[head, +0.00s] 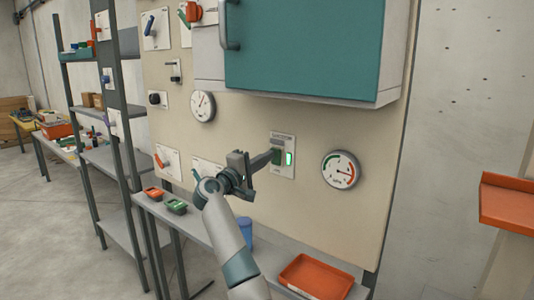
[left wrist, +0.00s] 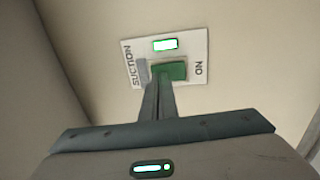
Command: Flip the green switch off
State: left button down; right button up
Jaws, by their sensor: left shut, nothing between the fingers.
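The green switch (left wrist: 172,70) sits on a white plate (left wrist: 192,48) marked "SUCTION" and "ON" in the left wrist view. A lit green lamp (left wrist: 165,44) is beside it on the plate. In the head view the plate (head: 287,141) is on the beige panel, with the lit lamp (head: 289,158) at the right of the switch. My left gripper (head: 275,155) is shut and empty. Its fingertips (left wrist: 160,82) are at the switch and cover part of it; I cannot tell whether they touch. My right gripper is not in view.
A round gauge (head: 341,170) is right of the switch and another gauge (head: 202,106) is at the upper left. A teal cabinet (head: 305,45) juts out above. A shelf below holds an orange tray (head: 316,277) and a blue cup (head: 245,231).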

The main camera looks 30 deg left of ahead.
pick_arm(q)
jog(key=shift+w, duration=0.25)
jog(key=shift+w+r+p, duration=0.1)
jog(key=shift+w+p, duration=0.05)
jog(key=shift+p, duration=0.4)
